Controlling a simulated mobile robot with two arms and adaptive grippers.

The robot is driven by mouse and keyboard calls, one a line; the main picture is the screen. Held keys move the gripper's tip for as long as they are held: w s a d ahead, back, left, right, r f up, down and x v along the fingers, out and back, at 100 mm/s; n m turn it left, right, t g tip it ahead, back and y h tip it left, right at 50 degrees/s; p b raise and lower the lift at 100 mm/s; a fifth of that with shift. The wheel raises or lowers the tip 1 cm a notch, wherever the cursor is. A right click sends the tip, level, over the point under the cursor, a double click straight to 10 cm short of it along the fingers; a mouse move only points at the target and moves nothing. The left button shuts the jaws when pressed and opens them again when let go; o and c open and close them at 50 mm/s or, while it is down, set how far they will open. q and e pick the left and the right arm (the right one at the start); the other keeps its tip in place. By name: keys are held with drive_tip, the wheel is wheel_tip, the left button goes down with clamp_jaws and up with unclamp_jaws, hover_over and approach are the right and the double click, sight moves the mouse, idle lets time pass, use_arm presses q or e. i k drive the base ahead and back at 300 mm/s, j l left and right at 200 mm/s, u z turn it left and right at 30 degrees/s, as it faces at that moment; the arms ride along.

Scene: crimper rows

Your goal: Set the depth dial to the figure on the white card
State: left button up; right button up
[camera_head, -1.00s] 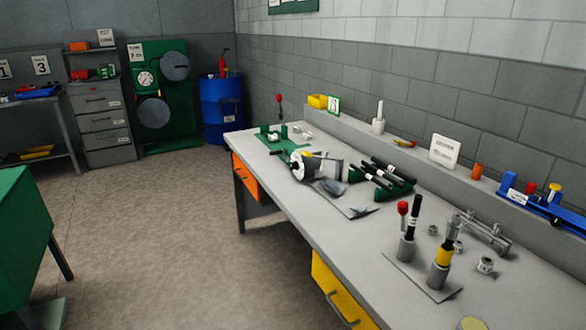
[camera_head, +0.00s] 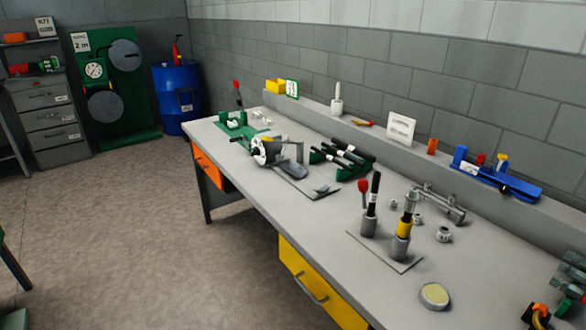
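A white card (camera_head: 401,127) stands upright on the ledge behind the bench; its figure is too small to read. A tool with a round white dial (camera_head: 267,151) and dark markings sits on the bench, left of middle; it may be the depth dial, but I cannot tell its setting. A grey metal plate (camera_head: 308,188) lies in front of it. Another round white gauge (camera_head: 95,70) is on the green panel at the far left. Neither of my grippers is in view.
The long grey bench (camera_head: 300,235) carries black-handled tools in a green rack (camera_head: 355,170), upright tools on a plate (camera_head: 410,263), and a round tin (camera_head: 434,296). A blue drum (camera_head: 177,100) stands beyond. The floor (camera_head: 140,220) left of the bench is clear.

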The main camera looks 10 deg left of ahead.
sight(255, 151)
drive_tip(key=i+j+z, duration=0.1)
drive_tip(key=i+j, duration=0.75)
drive_tip(key=i, duration=0.15)
